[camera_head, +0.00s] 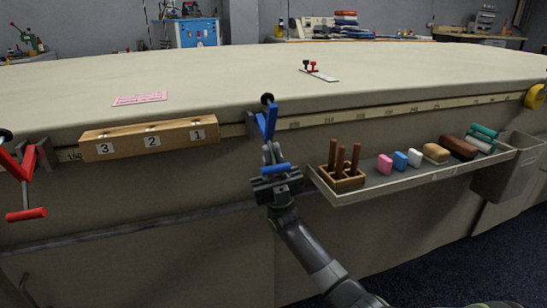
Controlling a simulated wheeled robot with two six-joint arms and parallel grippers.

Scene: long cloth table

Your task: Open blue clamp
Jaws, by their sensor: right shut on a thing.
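The blue clamp (266,124) sits on the front edge of the long cloth table (200,82), over the ruler strip, with a dark round knob on top. Its blue handle bar (276,168) points toward me, below the table edge. My right gripper (273,180) comes up from below and is shut on the blue handle. Part of the clamp's lower side is hidden behind the gripper. My left gripper is not in view.
A red clamp (24,176) is on the edge at the left, beside a wooden block numbered 3, 2, 1 (150,140). A tray (420,182) with several coloured blocks hangs right of my gripper. A grey bin (508,168) is further right. The tabletop is mostly clear.

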